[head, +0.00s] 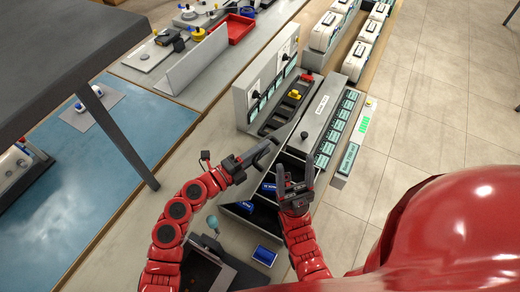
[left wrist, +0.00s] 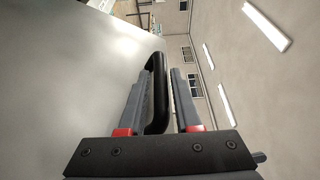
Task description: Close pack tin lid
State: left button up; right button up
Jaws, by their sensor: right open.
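A grey open tin (head: 314,128) with a dark inside stands at the middle of the head view. Blue packs (head: 268,188) show in its near part. My left gripper (head: 268,149) is at the tin's left side, above my right one. In the left wrist view a black bar handle (left wrist: 157,78) on a broad, smooth grey surface (left wrist: 70,80), seemingly the lid, stands between its fingers, which look closed on it. My right gripper (head: 296,176) is open and empty over the tin's near part. My arms and hands hide part of the tin and lid.
A rack of teal boxes (head: 336,130) runs along the tin's right side. A grey stand with a black slotted strip (head: 287,108) is behind it. A blue pack (head: 264,255) lies near the front. A dark raised shelf (head: 60,60) overhangs the left; tiled floor (head: 450,100) is clear at right.

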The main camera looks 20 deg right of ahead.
pick_arm(q)
jog(key=b+v, duration=0.5)
jog(key=v, duration=1.2)
jog(key=shift+b, duration=0.4)
jog(key=shift+s+a+f, duration=0.1)
jog(key=shift+s+a, duration=0.05)
